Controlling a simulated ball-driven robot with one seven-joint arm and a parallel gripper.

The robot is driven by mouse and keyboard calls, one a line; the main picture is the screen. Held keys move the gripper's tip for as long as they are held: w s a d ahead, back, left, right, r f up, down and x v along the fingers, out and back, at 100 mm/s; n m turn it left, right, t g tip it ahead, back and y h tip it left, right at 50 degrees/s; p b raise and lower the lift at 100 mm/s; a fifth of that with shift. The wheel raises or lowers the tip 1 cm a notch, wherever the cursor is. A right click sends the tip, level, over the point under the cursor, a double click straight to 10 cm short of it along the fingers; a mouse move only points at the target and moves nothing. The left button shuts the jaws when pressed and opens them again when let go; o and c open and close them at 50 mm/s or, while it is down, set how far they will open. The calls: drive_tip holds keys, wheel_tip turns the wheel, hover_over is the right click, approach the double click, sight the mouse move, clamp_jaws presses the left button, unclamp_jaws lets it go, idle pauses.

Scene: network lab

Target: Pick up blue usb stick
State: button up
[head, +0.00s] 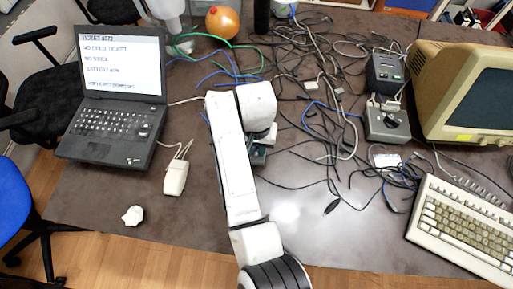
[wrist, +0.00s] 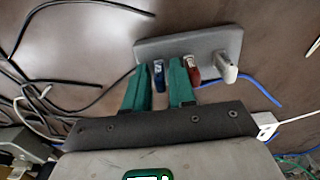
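The blue usb stick (wrist: 159,78) is plugged into a grey hub (wrist: 203,44) in the wrist view. My gripper (wrist: 159,68) has two green fingers, one on each side of the blue stick. The fingers are apart, with the stick between them and a narrow gap on either side; contact is not clear. A red stick (wrist: 192,69) stands just right of the right finger, and a white stick (wrist: 226,67) is farther right on the hub. In the head view my arm hides the hub, the sticks and most of my gripper.
Many dark cables (head: 318,95) tangle across the table's middle and right. A laptop (head: 117,98) stands at left, with a beige mouse (head: 176,178) and crumpled paper (head: 132,215) near it. A beige keyboard (head: 462,225) and monitor (head: 440,90) are at right.

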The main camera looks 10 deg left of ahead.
clamp_jaws()
idle(0.5)
